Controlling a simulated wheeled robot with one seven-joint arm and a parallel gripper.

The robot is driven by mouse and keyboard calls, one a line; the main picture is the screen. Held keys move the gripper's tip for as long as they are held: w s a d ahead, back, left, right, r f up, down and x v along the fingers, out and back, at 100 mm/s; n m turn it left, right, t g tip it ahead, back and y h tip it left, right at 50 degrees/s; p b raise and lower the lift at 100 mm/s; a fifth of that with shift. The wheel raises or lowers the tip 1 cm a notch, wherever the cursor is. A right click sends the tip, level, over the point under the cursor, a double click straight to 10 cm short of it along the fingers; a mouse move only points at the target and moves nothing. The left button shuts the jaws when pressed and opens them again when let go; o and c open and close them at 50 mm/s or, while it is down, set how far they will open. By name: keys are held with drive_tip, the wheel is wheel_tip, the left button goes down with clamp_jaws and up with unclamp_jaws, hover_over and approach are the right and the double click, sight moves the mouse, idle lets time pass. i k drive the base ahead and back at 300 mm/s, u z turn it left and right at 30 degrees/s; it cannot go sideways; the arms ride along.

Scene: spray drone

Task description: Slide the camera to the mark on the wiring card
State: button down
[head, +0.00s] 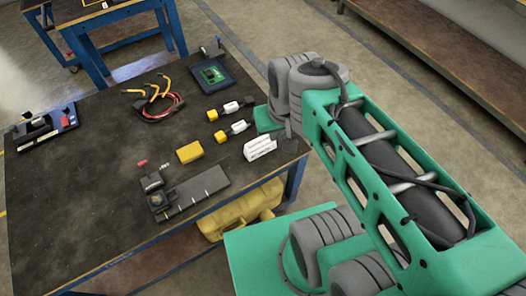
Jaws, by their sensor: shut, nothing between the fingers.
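A small dark block, which looks like the camera (153,182), sits at the left end of a flat grey rail (205,190) with several pale tick marks. A second dark piece with a round part (157,201) is just in front of it. A white card with printed lines (259,149), which looks like the wiring card, stands tilted near the table's right edge; its mark is too small to read.
On the dark table (75,215) are a yellow block (190,152), two yellow-and-white connectors (231,129), a cable bundle (160,104), a green circuit board on a dark tray (212,74) and a tool tray (45,126). The front left of the table is clear.

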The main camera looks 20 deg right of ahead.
sight(159, 202)
drive_tip(key=k, duration=1.25)
drive_tip(key=u, duration=1.05)
drive_tip(key=i, duration=1.2)
drive_tip(key=u, duration=0.6)
